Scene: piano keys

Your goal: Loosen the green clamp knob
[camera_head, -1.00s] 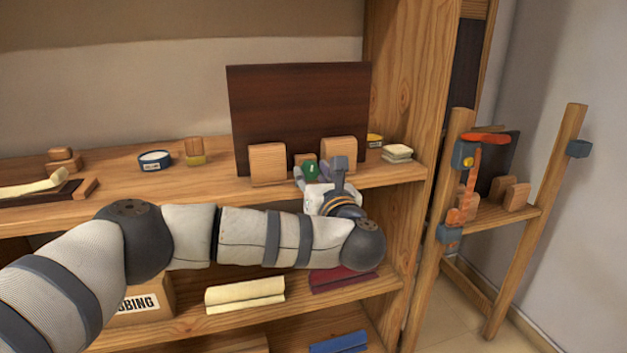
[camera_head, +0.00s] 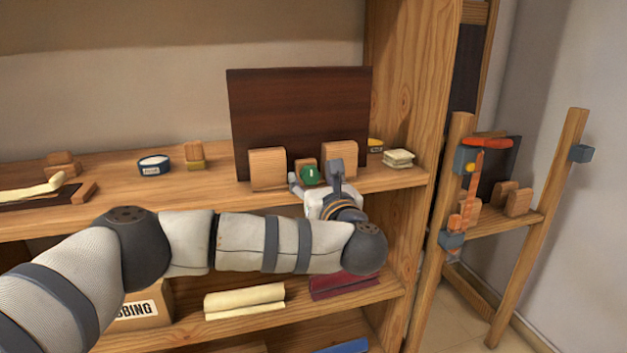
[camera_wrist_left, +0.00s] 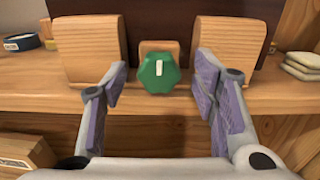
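The green clamp knob (camera_head: 310,174) is six-sided and sits on a small wooden block between two larger wooden blocks, in front of a dark upright board (camera_head: 300,115). In the left wrist view the knob (camera_wrist_left: 158,73) faces me, with its white mark upright. My left gripper (camera_head: 315,180) is open in front of it. In the wrist view its two purple-padded fingers (camera_wrist_left: 158,85) stand to the left and right of the knob, apart from it, with nothing between the pads. My right gripper is not in view.
The two larger wooden blocks (camera_head: 267,168) (camera_head: 340,158) flank the knob closely. A round tin (camera_head: 153,165) and a small block stand to the left on the shelf (camera_head: 222,190). Pale folded cloths (camera_head: 398,158) lie to the right, near the shelf's upright side panel.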

